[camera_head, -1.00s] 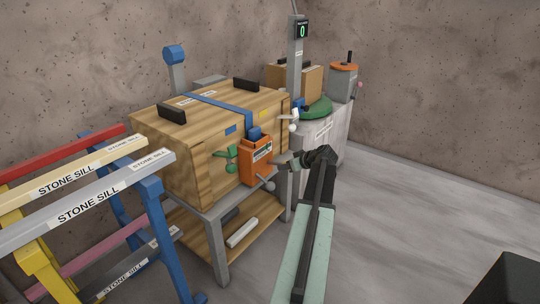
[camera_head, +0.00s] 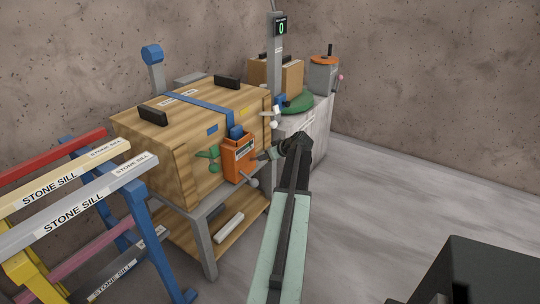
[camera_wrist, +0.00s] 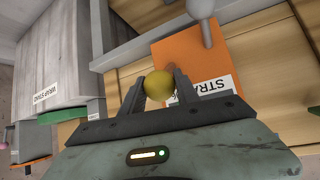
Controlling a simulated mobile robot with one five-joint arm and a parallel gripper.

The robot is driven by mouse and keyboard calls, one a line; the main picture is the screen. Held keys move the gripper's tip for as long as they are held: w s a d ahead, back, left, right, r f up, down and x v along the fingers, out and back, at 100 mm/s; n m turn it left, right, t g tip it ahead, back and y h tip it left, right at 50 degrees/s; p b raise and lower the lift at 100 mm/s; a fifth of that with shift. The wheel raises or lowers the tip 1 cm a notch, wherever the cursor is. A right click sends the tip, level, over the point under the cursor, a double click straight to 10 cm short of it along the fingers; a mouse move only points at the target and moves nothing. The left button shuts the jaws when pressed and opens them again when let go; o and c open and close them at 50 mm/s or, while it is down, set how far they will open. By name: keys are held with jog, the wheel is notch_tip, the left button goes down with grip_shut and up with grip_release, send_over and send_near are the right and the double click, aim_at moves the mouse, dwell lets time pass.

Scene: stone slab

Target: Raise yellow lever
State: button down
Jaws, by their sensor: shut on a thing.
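The yellow lever shows as a yellow ball knob (camera_wrist: 159,84) in the wrist view, between my two dark fingers. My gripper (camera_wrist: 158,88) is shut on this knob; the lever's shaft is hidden. The knob is in front of an orange box (camera_wrist: 195,60), which has a white label partly reading "STRA". In the head view the orange box (camera_head: 238,158) is on the front of a wooden crate (camera_head: 190,140). My gripper (camera_head: 266,154) reaches its right side there, and the yellow knob cannot be made out in that view.
A grey stand (camera_head: 305,132) with a green disc (camera_head: 297,103) is behind. Coloured sill racks (camera_head: 75,195) fill the left. Floor (camera_head: 390,200) is clear on the right.

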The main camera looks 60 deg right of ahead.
jog(key=c, duration=0.9)
grip_release()
jog(key=shift+s+r, duration=0.1)
jog(key=p+v, duration=0.5)
jog(key=v, duration=0.2)
jog(key=shift+s+a+r, duration=0.2)
jog(key=shift+s+r, duration=0.05)
jog(key=shift+s, duration=0.05)
